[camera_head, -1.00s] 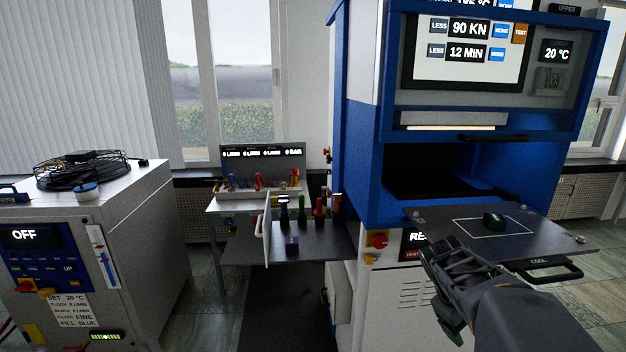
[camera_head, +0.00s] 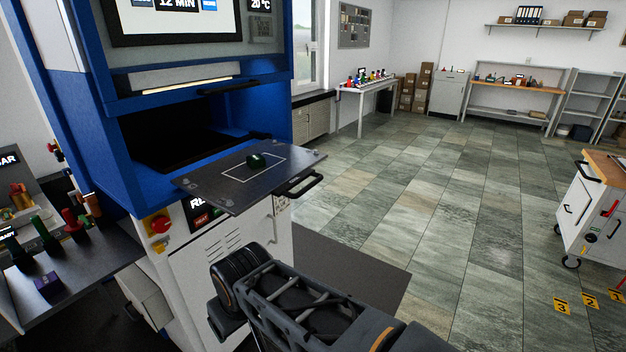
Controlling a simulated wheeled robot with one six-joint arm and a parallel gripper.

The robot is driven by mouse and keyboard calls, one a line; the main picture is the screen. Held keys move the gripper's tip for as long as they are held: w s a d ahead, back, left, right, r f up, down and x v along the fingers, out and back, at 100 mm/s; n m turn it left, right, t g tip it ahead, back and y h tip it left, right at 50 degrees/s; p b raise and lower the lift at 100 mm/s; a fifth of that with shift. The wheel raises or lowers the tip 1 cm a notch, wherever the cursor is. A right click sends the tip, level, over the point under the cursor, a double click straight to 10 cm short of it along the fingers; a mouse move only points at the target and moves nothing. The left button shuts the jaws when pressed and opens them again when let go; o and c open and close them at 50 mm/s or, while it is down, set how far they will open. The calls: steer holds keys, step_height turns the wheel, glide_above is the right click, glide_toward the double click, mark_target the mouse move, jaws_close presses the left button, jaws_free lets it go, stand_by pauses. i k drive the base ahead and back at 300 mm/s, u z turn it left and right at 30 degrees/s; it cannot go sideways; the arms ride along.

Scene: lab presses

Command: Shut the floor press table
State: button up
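The floor press (camera_head: 105,165) is a tall blue and white machine at the left. Its dark grey table (camera_head: 215,192) is pulled out from the dark opening, level, with a white outlined rectangle on top. A small dark green object (camera_head: 256,160) sits inside that outline. A black handle (camera_head: 298,186) is on the table's right front edge. My gripper (camera_head: 228,285) is below and in front of the table, apart from it and from the handle. Its fingers are dark and seen from behind, so I cannot tell if they are open or shut.
A side shelf with coloured tools (camera_head: 75,265) is at the left. A white wheeled cabinet (camera_head: 588,215) stands at the right by yellow floor markers (camera_head: 588,299). A table (camera_head: 366,92) and workbench (camera_head: 515,85) are at the back. The tiled floor between is clear.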

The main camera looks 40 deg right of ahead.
mark_target(230, 177)
steer(key=z, duration=1.15)
steer(key=k, duration=1.2)
steer(key=u, duration=0.8)
steer(key=i, duration=1.3)
steer(key=z, duration=0.7)
